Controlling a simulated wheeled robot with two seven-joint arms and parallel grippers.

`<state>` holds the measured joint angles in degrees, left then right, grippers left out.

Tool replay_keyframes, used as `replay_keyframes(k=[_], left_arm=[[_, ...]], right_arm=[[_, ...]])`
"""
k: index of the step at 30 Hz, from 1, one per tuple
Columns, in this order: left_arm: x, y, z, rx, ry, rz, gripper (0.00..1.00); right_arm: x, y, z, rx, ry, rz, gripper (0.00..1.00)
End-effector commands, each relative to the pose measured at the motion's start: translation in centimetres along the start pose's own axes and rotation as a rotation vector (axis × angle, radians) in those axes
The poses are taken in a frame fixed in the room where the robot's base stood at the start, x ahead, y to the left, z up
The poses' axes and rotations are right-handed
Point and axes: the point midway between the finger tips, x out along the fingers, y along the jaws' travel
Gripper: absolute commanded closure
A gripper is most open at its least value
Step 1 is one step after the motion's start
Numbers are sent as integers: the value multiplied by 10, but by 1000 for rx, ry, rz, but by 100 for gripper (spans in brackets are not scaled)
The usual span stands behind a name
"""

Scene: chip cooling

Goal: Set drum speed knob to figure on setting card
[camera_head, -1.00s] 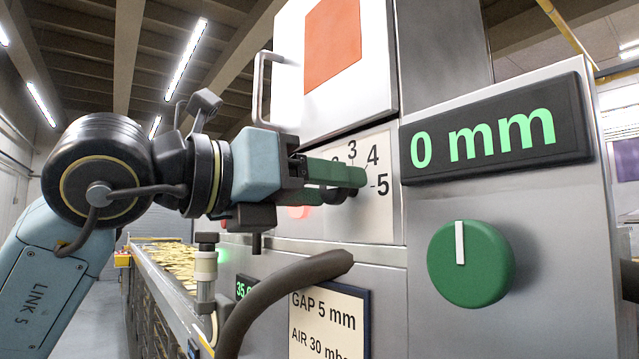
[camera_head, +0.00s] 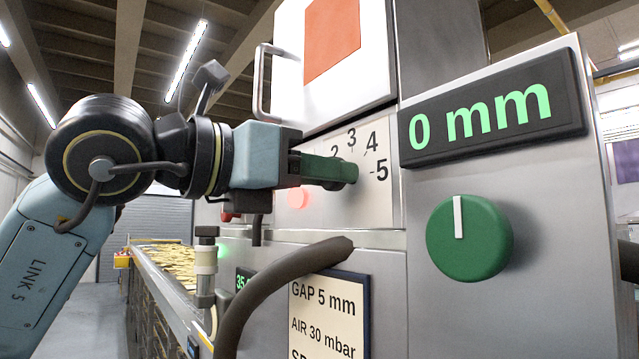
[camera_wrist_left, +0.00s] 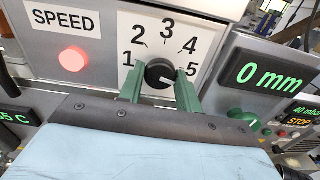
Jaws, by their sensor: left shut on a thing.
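My left gripper (camera_head: 340,172) is shut on the black speed knob, which its green fingers mostly hide in the head view. In the left wrist view the knob (camera_wrist_left: 159,74) sits between the two fingertips. Its white mark points to the right, slightly downward, near the 5 side of the dial. The dial plate (camera_head: 379,215) carries the figures 1 to 5. The setting card (camera_head: 328,312) below reads "GAP 5 mm" and "AIR 30 mbar". Its third line starts with "SP" and is cut off by the frame edge. My right gripper is not in view.
A green knob (camera_head: 469,238) sits under a display (camera_head: 490,122) reading 0 mm, right of the dial. A lit red button (camera_wrist_left: 72,59) is left of the dial, under a SPEED label (camera_wrist_left: 63,20). A cabinet handle (camera_head: 262,85) juts out above my gripper.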

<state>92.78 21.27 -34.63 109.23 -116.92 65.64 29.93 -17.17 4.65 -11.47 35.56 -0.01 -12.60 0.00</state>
Motion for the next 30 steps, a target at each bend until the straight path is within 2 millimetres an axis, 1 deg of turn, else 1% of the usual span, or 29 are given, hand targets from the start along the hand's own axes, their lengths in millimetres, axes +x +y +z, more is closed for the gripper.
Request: replay_keyframes(k=[1, 3, 15, 22, 30], left_arm=[[0, 0, -2, 41, -1, 2, 89], [0, 0, -2, 102, -2, 2, 89], [0, 0, 0, 405, -2, 1, 89], [0, 0, 0, 506, -2, 1, 89], [0, 0, 1, 548, -2, 0, 89]], right_arm=[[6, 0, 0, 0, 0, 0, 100], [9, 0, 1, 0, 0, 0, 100], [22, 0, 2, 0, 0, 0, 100], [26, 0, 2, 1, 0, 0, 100], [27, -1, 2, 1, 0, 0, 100]])
